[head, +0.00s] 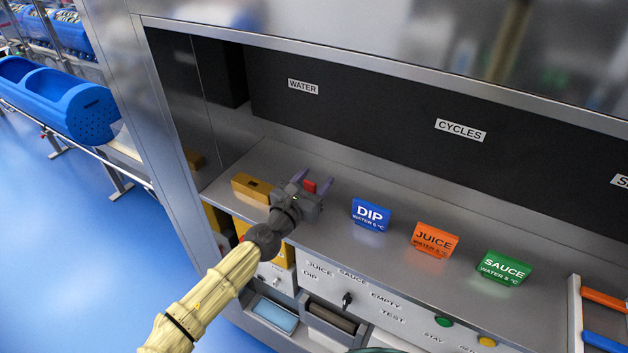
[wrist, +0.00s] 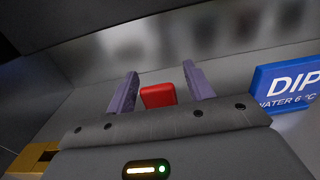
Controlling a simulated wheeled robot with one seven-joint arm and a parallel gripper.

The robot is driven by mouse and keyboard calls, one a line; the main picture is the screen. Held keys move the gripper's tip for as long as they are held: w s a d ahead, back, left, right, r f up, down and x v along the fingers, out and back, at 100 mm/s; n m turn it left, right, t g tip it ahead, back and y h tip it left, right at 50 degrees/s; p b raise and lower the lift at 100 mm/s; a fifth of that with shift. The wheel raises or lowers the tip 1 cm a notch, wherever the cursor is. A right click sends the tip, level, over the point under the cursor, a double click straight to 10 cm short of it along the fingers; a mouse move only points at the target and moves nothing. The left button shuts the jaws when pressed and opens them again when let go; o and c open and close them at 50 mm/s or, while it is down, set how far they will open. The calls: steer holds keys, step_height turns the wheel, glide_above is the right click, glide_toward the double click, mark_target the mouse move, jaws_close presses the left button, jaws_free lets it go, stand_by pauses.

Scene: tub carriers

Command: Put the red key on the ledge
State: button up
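The red key (head: 309,186) shows as a small red block at the end of my arm in the head view, just over or on the grey metal ledge (head: 340,240). In the wrist view the red key (wrist: 158,96) sits between the two purple fingers of my gripper (wrist: 161,72). A narrow gap shows on each side of it, so the fingers look open around it and not closed on it. In the head view my gripper (head: 313,179) is low over the ledge. I cannot tell whether the key touches the ledge. Its lower part is hidden by the gripper body.
A yellow block (head: 251,187) with a dark slot lies left of my gripper. The blue DIP sign (head: 370,214), orange JUICE sign (head: 434,240) and green SAUCE sign (head: 503,268) stand to the right. A dark back wall (head: 380,105) rises behind. The ledge behind the signs is clear.

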steer(key=shift+r, duration=0.15)
steer(key=shift+s+a, duration=0.15)
steer(key=shift+a, duration=0.1)
steer(key=b+v, duration=0.2)
steer(key=v, duration=0.3)
steer(key=b+v, duration=0.3)
steer(key=v, duration=0.2)
steer(key=shift+s+f, duration=0.2)
steer(key=shift+f, duration=0.05)
steer(key=shift+s+a+r, duration=0.15)
steer(key=shift+s+a, duration=0.15)
steer(key=shift+s, duration=0.05)
steer(key=shift+s+a, duration=0.1)
steer(key=shift+s, duration=0.15)
steer(key=shift+w, duration=0.15)
stand_by(1.4)
